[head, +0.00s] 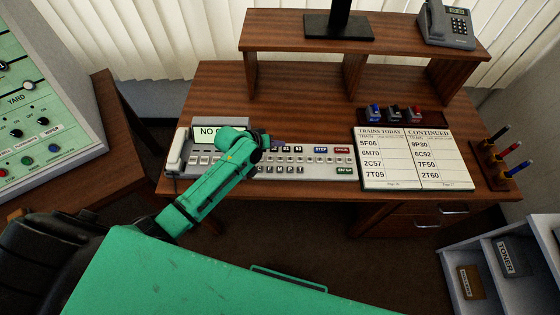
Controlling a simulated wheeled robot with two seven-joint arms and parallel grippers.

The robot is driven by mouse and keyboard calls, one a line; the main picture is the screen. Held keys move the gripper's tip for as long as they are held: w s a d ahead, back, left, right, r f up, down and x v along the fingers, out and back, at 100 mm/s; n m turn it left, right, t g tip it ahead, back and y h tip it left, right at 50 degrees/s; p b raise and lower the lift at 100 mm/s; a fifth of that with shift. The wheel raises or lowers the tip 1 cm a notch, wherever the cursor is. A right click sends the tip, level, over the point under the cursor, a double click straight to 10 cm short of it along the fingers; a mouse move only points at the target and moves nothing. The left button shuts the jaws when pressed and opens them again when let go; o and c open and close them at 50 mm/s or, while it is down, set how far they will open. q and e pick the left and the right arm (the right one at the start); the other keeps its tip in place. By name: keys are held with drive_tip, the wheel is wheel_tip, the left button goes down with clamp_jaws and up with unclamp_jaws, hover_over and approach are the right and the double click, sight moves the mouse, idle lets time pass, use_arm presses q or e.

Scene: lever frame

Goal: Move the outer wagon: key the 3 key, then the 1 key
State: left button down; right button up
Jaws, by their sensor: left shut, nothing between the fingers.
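The keyboard panel (300,172) lies on the wooden desk, with rows of small pale keys, a few dark blue keys, a blue STEP key (320,149), a red key (342,149) and a green ENTER key (345,170). Its display (204,132) starts with "NO"; my arm covers the rest. I cannot read which keys are the 3 key and the 1 key; the panel's left part is partly hidden. My left gripper (254,172) is shut and empty over the left-middle of the keys. I cannot tell whether it touches one. My right gripper is out of view.
A handset (175,152) sits at the panel's left end. An open train book (414,160) lies to the right, with a stamp rack (392,115) behind it and a pen holder (495,165) beyond. A raised shelf (290,40) carries a phone (446,25). The desk behind the panel is clear.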

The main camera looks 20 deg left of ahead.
use_arm(q)
drive_tip(key=b, duration=0.4)
hover_over(278, 161)
wheel_tip(278, 161, down, 5)
drive_tip(key=shift+w+f, duration=0.1)
drive_tip(key=shift+f, duration=0.1)
drive_tip(key=shift+f+b, duration=0.45)
drive_tip(key=shift+f, duration=0.1)
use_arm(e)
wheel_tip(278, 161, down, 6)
use_arm(q)
drive_tip(key=shift+f, duration=0.1)
idle(0.7)
drive_tip(key=shift+f, duration=0.35)
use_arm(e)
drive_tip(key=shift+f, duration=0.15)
use_arm(q)
drive_tip(key=shift+f, duration=0.35)
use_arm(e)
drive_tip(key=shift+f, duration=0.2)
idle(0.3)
use_arm(q)
drive_tip(key=shift+r+p, duration=0.75)
drive_tip(key=shift+r, duration=0.1)
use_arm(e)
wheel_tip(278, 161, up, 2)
